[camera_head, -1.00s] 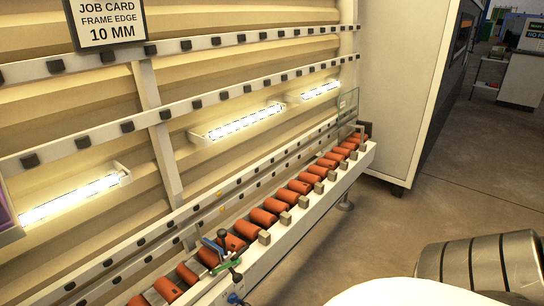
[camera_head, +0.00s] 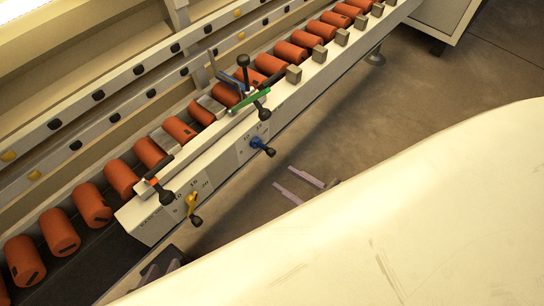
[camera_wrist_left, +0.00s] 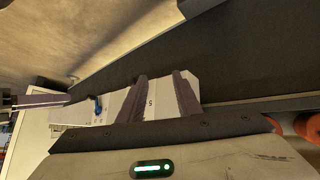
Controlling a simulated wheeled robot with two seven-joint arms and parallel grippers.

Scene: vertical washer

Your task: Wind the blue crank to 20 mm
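The blue crank (camera_head: 262,145) sits on the front face of the white rail, below a small numbered scale; its setting is too small to read. It also shows in the left wrist view (camera_wrist_left: 98,106). My right gripper (camera_head: 283,177) is open and empty, just right of and below the blue crank, not touching it. My left gripper (camera_head: 160,267) is at the bottom, below the rail's near end, partly cut off by my own body. The left wrist view shows its two fingers (camera_wrist_left: 164,88) apart, with the white rail end beyond them and nothing gripped.
A yellow crank (camera_head: 193,205) with its own scale sits nearer on the same rail (camera_head: 222,168). Black-knobbed levers (camera_head: 244,62) and a green handle (camera_head: 250,99) stand above the cranks. Floor right of the rail is clear.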

